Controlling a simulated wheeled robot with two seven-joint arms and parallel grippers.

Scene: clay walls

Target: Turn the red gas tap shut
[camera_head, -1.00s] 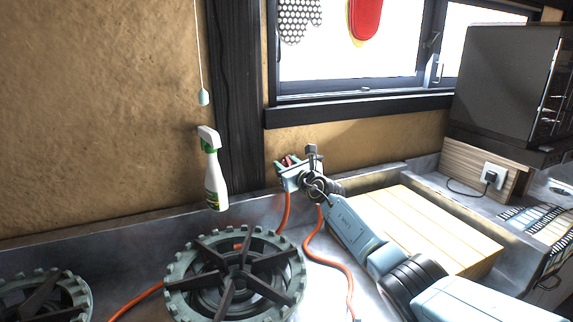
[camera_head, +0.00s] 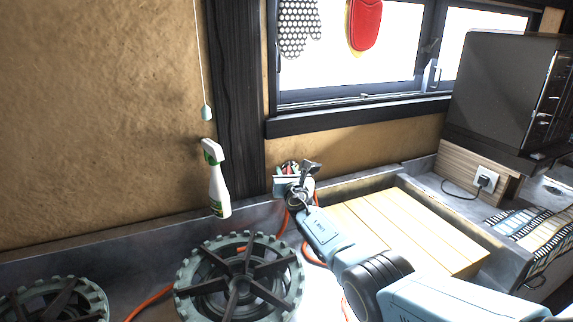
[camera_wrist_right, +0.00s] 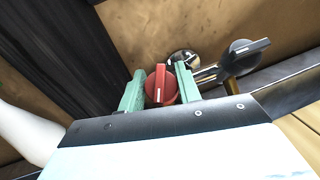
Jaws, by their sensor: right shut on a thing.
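The red gas tap (camera_wrist_right: 160,86) is a round knob with a raised grip and a pale mark, in the middle of the right wrist view. My right gripper (camera_wrist_right: 160,92) is shut on it, with one green finger on each side. In the head view, a little of the red tap (camera_head: 291,168) shows low at the wall, behind the jaws of my right gripper (camera_head: 292,180). A black knob (camera_wrist_right: 243,55) stands just right of the red tap on the metal pipework. My left gripper is not in view.
A white spray bottle (camera_head: 217,185) stands left of the tap. Burner rings (camera_head: 240,285) and orange hoses lie on the counter in front. A slatted wooden board (camera_head: 420,235) and a dark oven (camera_head: 500,95) are to the right.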

